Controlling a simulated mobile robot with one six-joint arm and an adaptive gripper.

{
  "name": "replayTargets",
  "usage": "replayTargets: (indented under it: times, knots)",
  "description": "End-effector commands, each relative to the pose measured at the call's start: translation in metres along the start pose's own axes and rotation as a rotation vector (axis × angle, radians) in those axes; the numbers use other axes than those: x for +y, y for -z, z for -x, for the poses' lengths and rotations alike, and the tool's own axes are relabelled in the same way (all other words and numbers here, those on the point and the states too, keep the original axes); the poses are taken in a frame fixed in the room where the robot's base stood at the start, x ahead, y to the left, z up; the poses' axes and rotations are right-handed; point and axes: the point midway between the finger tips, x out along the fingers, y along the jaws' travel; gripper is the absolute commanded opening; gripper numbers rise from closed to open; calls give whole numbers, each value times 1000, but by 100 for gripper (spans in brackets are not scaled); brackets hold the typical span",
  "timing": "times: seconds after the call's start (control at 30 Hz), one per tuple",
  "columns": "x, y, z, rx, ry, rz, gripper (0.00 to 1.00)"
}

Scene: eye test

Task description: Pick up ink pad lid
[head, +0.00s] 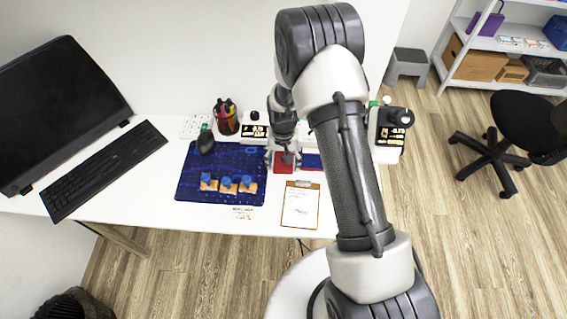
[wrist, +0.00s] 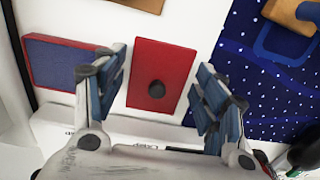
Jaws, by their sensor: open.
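The ink pad lid is a flat red rectangle with a dark round knob. It lies on the white table in the head view (head: 284,168) and in the middle of the wrist view (wrist: 160,55). The ink pad (wrist: 60,68), blue with a red rim, lies beside it, partly behind a finger; in the head view it is to the lid's right (head: 312,162). My gripper (wrist: 155,78) is open, its fingers on either side of the lid with gaps to its edges. In the head view my gripper (head: 284,157) covers part of the lid. Fingertip height above the table is unclear.
A dark blue mat (head: 190,187) with several wooden stamps (head: 227,186) lies left of the lid. A clipboard (head: 300,206) lies in front. A pen cup (head: 227,118) stands behind. A keyboard (head: 105,170) and monitor (head: 55,105) are at the far left.

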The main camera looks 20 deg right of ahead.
Motion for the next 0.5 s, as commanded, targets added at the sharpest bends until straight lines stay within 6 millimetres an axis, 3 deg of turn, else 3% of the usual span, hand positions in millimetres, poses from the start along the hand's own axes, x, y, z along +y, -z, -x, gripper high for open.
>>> replayTargets:
  times: [0.13,0.5]
  knots:
    - [0,0,2,1,0,0,64]
    - [0,0,2,1,0,0,40]
